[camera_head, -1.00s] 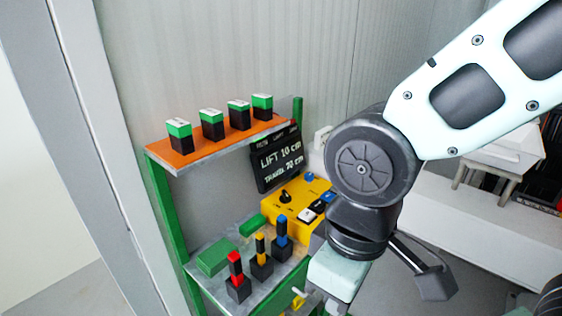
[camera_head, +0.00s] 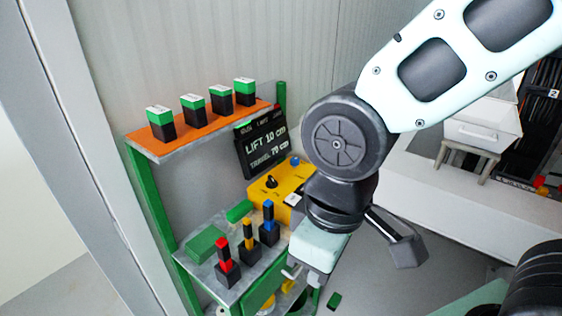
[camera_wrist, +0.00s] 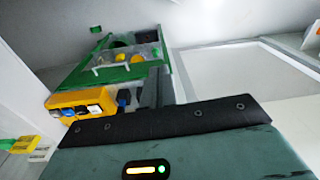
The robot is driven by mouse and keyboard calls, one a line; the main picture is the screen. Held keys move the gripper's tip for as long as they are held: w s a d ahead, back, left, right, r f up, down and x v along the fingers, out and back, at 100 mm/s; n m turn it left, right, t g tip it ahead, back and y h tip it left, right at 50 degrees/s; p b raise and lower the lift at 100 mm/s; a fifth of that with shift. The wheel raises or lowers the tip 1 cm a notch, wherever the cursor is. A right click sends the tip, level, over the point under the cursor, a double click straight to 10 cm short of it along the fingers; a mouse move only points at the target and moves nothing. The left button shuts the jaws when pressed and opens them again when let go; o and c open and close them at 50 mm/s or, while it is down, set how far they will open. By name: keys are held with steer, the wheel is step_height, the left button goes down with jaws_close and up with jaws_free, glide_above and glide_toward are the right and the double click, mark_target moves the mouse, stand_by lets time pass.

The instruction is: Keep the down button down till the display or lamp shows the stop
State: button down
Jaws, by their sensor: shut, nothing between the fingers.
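The yellow control box (camera_head: 283,178) stands on the shelf, with a black knob (camera_head: 271,182), a blue knob and a white button (camera_head: 292,200). My arm hides its right part, and I cannot tell which button is down. The black display (camera_head: 262,147) above it reads "LIFT 10 cm" and "TRAVEL 70 cm". My gripper (camera_head: 290,271) is shut and empty, low in front of the shelf. In the wrist view the yellow box (camera_wrist: 75,99) shows dark and blue buttons left of my shut fingers (camera_wrist: 157,84), apart from them.
Several black blocks with green tops (camera_head: 193,107) stand on the orange upper shelf (camera_head: 150,147). Red, yellow and blue-topped pieces (camera_head: 248,242) stand on the lower shelf, close left of my gripper. A pale bench (camera_head: 440,190) is at the right. Grey floor lies between.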

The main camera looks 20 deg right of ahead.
steer(key=w+f+n+t+y, duration=0.1)
steer(key=w+t, duration=0.1)
steer(key=w, duration=0.8)
steer(key=n+t+p, duration=0.2)
steer(key=n+t, duration=0.1)
steer(key=t, duration=0.4)
glide_above(304, 189)
step_height(304, 189, down, 3)
steer(key=shift+s+d+f+y, duration=0.15)
steer(key=shift+s+d+y, duration=0.15)
steer(key=shift+d, duration=0.1)
steer(key=shift+f, duration=0.1)
step_height(304, 189, down, 9)
steer(key=b, duration=0.6)
steer(key=shift+b, duration=0.35)
steer(key=shift+f+b, duration=0.25)
steer(key=shift+b, duration=0.2)
